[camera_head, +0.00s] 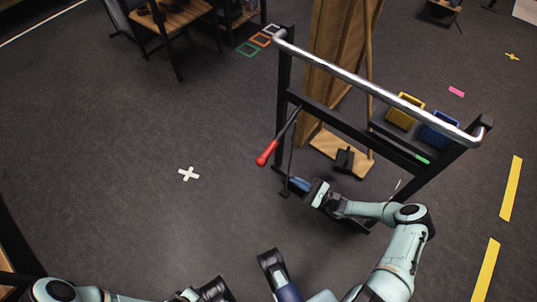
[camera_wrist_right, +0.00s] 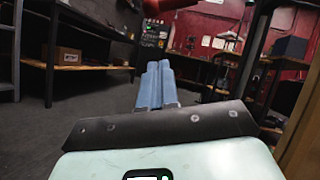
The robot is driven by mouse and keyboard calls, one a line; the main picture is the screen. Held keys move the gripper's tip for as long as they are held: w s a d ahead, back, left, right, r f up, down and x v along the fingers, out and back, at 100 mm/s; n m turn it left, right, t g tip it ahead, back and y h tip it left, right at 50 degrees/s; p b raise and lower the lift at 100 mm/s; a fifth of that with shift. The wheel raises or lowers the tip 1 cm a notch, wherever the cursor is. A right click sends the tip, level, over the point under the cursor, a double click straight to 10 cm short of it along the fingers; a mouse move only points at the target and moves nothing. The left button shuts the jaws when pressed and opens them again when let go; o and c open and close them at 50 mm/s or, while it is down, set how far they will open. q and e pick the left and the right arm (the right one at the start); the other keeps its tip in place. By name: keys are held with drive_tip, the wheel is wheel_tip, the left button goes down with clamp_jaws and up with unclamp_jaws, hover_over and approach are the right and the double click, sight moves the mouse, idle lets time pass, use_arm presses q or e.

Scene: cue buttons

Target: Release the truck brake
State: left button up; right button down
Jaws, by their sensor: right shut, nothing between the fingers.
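The truck is a black-framed cart with a silver push bar (camera_head: 375,83) across its top. A brake lever with a red grip (camera_head: 267,153) sticks out from the left post, slanting down to the left. My right gripper (camera_head: 298,184) is shut and empty, its blue fingers below and to the right of the red grip, close to the left post's lower end. In the right wrist view, the shut blue fingers (camera_wrist_right: 157,85) point forward, and the red grip (camera_wrist_right: 170,3) shows at the top edge, apart from them. My left arm is at the lower left; its finger state is unclear.
A tall wooden panel (camera_head: 335,45) stands behind the push bar. Yellow (camera_head: 404,111) and blue (camera_head: 440,130) cases sit on the truck's shelf. A white cross (camera_head: 188,174) marks the open floor at left. A wooden table (camera_head: 172,20) stands at the back left.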

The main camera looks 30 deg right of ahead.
use_arm(q)
drive_tip(key=shift+w+a+f, duration=0.1)
drive_tip(key=shift+w+f, duration=0.15)
drive_tip(key=shift+w, duration=0.05)
use_arm(e)
drive_tip(key=d, duration=0.1)
drive_tip(key=d+t, duration=0.1)
drive_tip(key=d, duration=0.1)
drive_tip(key=shift+r+m+t+h, duration=0.25)
drive_tip(key=shift+m+t+h, duration=0.05)
drive_tip(key=shift+m+h, duration=0.1)
drive_tip(key=shift+a, duration=0.1)
use_arm(q)
drive_tip(key=shift+s+f+b, duration=0.3)
drive_tip(key=shift+s+f, duration=0.1)
drive_tip(key=shift+s, duration=0.05)
use_arm(e)
drive_tip(key=s+r+x, duration=0.1)
drive_tip(key=r+x, duration=0.1)
drive_tip(key=x, duration=1.1)
drive_tip(key=shift+s, duration=0.45)
drive_tip(key=shift+a, duration=0.15)
